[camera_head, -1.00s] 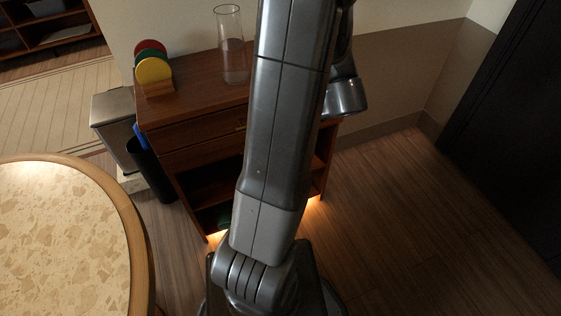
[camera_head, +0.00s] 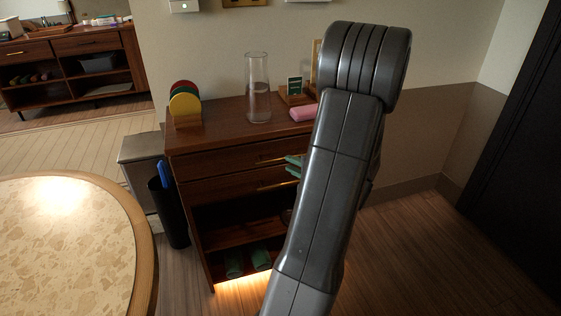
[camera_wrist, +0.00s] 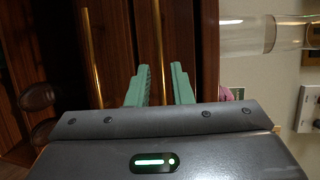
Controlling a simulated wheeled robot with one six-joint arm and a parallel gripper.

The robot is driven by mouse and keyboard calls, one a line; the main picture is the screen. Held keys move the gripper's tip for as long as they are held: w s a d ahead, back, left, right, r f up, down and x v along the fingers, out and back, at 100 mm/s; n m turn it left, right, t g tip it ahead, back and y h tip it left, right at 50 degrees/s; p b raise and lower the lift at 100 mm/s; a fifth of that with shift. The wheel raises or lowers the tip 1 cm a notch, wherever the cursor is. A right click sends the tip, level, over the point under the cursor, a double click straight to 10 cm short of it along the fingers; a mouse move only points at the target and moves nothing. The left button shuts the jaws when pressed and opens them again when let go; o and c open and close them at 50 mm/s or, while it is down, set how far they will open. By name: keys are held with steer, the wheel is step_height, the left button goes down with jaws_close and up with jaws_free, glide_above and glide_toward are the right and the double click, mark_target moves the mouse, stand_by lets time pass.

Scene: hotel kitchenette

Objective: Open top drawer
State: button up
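The wooden cabinet (camera_head: 190,143) has two drawers, both looking shut. The top drawer (camera_head: 222,164) has a brass bar handle (camera_head: 268,162); the lower drawer (camera_head: 222,186) has a similar handle (camera_head: 270,187). My gripper (camera_head: 291,167) has green fingers pointing at the drawer fronts from the right, partly hidden by my arm. In the wrist view, which is turned sideways, my gripper (camera_wrist: 162,85) is open. The top handle (camera_wrist: 158,45) runs between the finger lines, with gaps on both sides. The lower handle (camera_wrist: 91,60) lies left of both fingers.
A glass vase (camera_head: 258,90), coloured discs (camera_head: 185,103) and a pink rolled cloth (camera_head: 303,113) are on the cabinet top. A black bin (camera_head: 170,212) stands left of the cabinet. A round table (camera_head: 145,230) fills the near left. The floor at right is clear.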

mark_target(280, 159)
steer(key=x, duration=0.6)
steer(key=shift+c, duration=0.4)
jaws_close()
